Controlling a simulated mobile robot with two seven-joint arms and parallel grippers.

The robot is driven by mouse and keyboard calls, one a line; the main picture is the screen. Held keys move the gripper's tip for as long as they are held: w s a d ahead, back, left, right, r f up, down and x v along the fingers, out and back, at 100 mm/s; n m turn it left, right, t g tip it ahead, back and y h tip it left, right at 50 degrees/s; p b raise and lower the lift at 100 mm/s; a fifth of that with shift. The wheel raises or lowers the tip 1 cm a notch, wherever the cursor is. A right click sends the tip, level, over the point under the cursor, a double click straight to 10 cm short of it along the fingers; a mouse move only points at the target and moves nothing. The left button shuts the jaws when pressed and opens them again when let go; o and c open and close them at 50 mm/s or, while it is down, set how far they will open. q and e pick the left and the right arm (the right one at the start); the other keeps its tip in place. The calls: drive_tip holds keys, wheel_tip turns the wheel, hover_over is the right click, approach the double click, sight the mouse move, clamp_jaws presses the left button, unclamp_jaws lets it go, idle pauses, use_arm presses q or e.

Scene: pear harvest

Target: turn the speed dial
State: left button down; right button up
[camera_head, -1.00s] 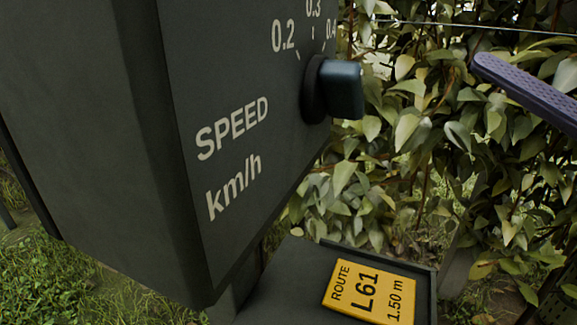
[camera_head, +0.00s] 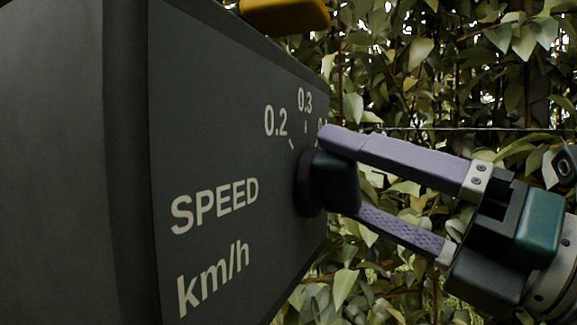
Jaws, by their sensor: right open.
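The speed dial (camera_head: 335,182) is a dark knob with a teal-black grip bar on the face of a dark control box (camera_head: 215,120). The box face reads SPEED km/h, with 0.2 and 0.3 marks above the dial; a further number is mostly hidden behind a finger. My right gripper (camera_head: 340,170) comes in from the right with its two purple fingers open. One finger lies above the knob's bar and the other passes below and partly behind it. I cannot tell whether either finger touches the knob. My left gripper is not in view.
A yellow part (camera_head: 285,14) sits on top of the box at the upper edge. A leafy hedge (camera_head: 420,60) with a thin wire (camera_head: 400,129) fills the background on the right, behind my gripper.

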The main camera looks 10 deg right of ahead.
drive_tip(key=shift+w+a+r, duration=0.15)
drive_tip(key=shift+w+a, duration=0.2)
drive_tip(key=shift+w, duration=0.05)
drive_tip(key=c, duration=1.1)
